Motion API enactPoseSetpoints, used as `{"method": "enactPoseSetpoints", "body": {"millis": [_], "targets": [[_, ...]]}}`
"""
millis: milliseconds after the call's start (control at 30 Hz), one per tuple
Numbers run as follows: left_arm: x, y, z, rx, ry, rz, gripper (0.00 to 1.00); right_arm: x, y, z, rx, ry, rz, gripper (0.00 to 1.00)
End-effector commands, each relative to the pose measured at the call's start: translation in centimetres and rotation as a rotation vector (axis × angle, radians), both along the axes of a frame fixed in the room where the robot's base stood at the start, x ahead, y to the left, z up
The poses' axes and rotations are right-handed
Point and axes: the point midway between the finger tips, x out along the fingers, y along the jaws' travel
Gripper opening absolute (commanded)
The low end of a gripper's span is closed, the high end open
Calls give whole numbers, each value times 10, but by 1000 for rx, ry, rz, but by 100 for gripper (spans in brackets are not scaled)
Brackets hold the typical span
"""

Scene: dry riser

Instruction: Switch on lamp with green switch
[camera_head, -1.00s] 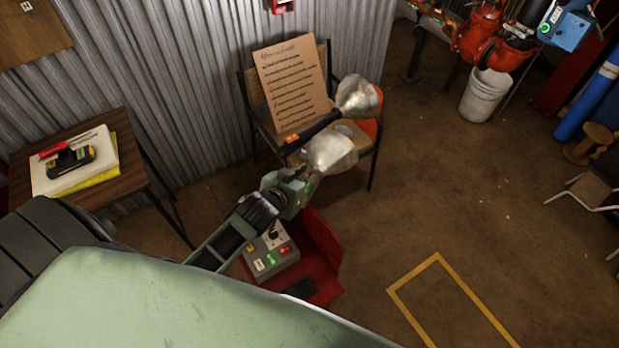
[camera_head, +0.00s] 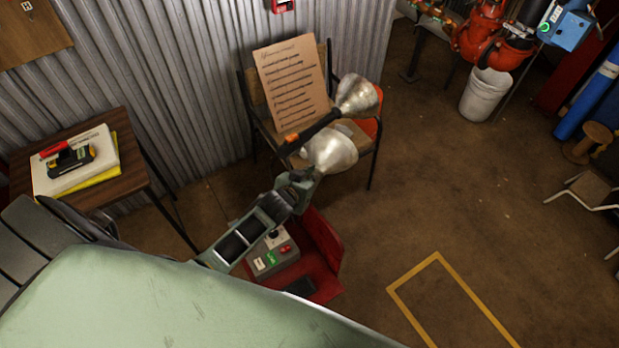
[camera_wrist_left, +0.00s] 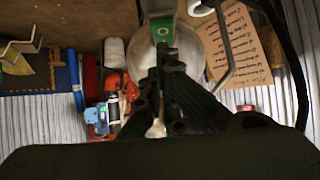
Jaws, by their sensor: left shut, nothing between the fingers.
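A lamp with a silver bell-shaped reflector (camera_head: 332,152) is at the front edge of the chair. Its green body shows in the left wrist view with a round green switch (camera_wrist_left: 163,31). My left gripper (camera_head: 292,184) is shut and empty, right beside this lamp and covering most of its body in the head view. In the wrist view the dark fingers (camera_wrist_left: 163,62) point at the green body, close below the switch; whether they touch is unclear. A second lamp (camera_head: 357,97) has a black handle with an orange part. I see no glow from either reflector. My right gripper is not in view.
The chair (camera_head: 375,128) holds a lettered cardboard sheet (camera_head: 291,82). A wooden table (camera_head: 135,172) stands left. Open floor lies right.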

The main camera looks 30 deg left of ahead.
Motion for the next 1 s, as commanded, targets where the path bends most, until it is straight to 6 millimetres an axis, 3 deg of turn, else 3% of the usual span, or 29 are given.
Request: {"method": "enactPoseSetpoints", "body": {"millis": [167, 333, 567, 1000], "targets": [[1, 0, 1, 0, 6, 0, 0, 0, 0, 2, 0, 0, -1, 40], [8, 0, 0, -4, 89, 0, 0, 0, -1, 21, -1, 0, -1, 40], [5, 0, -7, -4, 85, 1, 0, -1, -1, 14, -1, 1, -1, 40], [-12, -1, -9, -4, 90, 1, 0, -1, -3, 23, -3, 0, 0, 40]]}}
